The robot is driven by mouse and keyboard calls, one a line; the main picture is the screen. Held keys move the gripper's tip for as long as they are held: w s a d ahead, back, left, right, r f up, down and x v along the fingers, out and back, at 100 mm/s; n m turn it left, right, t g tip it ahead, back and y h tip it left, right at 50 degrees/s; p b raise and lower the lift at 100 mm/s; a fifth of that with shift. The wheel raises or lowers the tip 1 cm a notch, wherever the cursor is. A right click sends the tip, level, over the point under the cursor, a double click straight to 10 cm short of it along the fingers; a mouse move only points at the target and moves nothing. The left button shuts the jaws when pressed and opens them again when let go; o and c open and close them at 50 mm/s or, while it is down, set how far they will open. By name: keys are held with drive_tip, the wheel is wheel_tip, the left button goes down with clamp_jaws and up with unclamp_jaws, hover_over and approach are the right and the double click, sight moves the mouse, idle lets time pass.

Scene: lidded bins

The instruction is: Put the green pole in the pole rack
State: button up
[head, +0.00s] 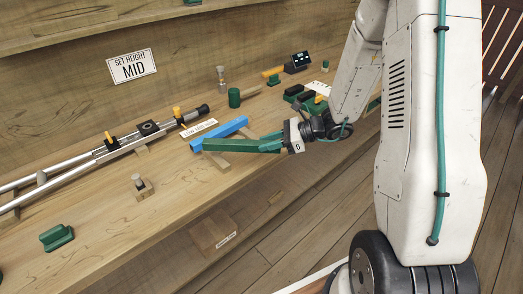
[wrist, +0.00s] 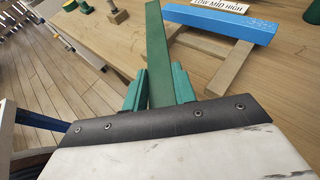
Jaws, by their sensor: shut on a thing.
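The green pole (head: 232,146) is a flat-sided bar held out over the bench; it also shows in the wrist view (wrist: 157,45), running away from the jaws. My gripper (head: 275,142) has its green fingers closed on the near end of the pole, one on each side in the wrist view (wrist: 159,90). A blue pole (head: 219,133) lies on a wooden frame (wrist: 209,48), which looks like the pole rack, by a LOW MID HIGH label (head: 199,128). In the wrist view the green pole is left of this frame. I cannot tell whether it touches it.
A metal rail assembly (head: 85,160) lies along the bench (head: 120,220) at left. A green block (head: 57,237) sits at the front left, and a green cylinder (head: 234,98) stands behind the poles. A sign (head: 132,66) on the back wall reads SET HEIGHT MID.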

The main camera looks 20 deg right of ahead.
drive_tip(key=shift+w+a, duration=0.35)
drive_tip(key=shift+a, duration=0.2)
drive_tip(key=shift+w+a+f, duration=0.1)
drive_tip(key=shift+a+f, duration=0.05)
drive_tip(key=shift+f, duration=0.8)
drive_tip(key=shift+w+a+f, duration=0.1)
drive_tip(key=shift+a+f, duration=0.05)
drive_tip(key=shift+f, duration=0.75)
drive_tip(key=shift+f, duration=0.1)
drive_tip(key=o, duration=1.1)
drive_tip(key=shift+c, duration=0.2)
